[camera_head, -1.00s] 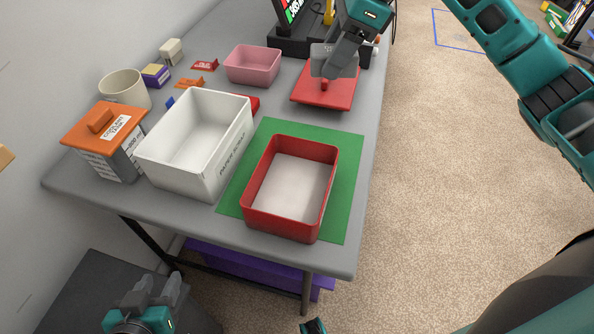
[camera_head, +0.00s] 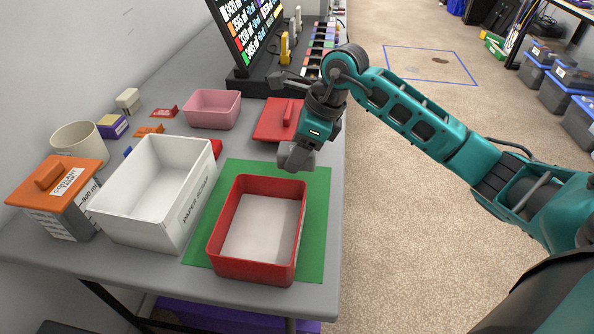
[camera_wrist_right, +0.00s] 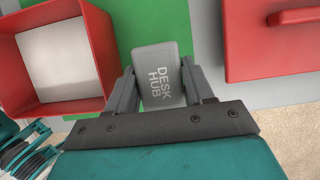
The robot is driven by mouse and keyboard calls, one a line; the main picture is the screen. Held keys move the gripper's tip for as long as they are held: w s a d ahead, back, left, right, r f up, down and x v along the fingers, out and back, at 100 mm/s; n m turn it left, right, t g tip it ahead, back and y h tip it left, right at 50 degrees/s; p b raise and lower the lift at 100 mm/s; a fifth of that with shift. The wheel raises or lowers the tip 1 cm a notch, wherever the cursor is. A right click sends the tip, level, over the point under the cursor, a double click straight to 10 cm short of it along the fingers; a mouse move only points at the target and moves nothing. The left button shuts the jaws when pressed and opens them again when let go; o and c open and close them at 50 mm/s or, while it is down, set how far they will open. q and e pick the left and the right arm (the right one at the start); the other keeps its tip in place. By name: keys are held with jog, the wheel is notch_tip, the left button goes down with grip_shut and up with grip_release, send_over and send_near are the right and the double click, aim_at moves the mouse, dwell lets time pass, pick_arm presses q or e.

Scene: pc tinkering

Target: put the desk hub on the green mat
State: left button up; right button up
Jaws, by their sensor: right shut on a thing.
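The desk hub (camera_wrist_right: 160,75) is a small grey block with its name on top. My right gripper (camera_wrist_right: 162,88) is shut on it, one finger on each side. In the head view my right gripper (camera_head: 295,158) hangs over the far right part of the green mat (camera_head: 317,215), and the hub is hard to tell from the grey fingers there. The mat also shows behind the hub in the wrist view (camera_wrist_right: 165,20). A red open bin (camera_head: 250,270) stands on the mat and covers much of it. My left gripper is out of view.
A red lid (camera_head: 270,125) lies just beyond the mat. A white paper scrap box (camera_head: 145,240) stands left of the mat, with an orange-lidded coolant tank (camera_head: 55,205) beside it. A pink bin (camera_head: 212,112) and a monitor (camera_head: 240,40) are farther back. A mat strip right of the bin is clear.

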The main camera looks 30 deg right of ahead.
jog(key=shift+f+b, duration=0.4)
jog(key=shift+f, duration=1.95)
jog(key=shift+f, duration=0.15)
jog(key=o, duration=1.1)
jog(key=shift+c, duration=0.2)
jog(key=shift+d+r, duration=0.1)
jog(key=shift+r, duration=0.3)
jog(key=p+v, duration=0.2)
jog(key=v, duration=0.9)
jog(key=shift+r, duration=0.25)
jog(key=shift+s, duration=0.1)
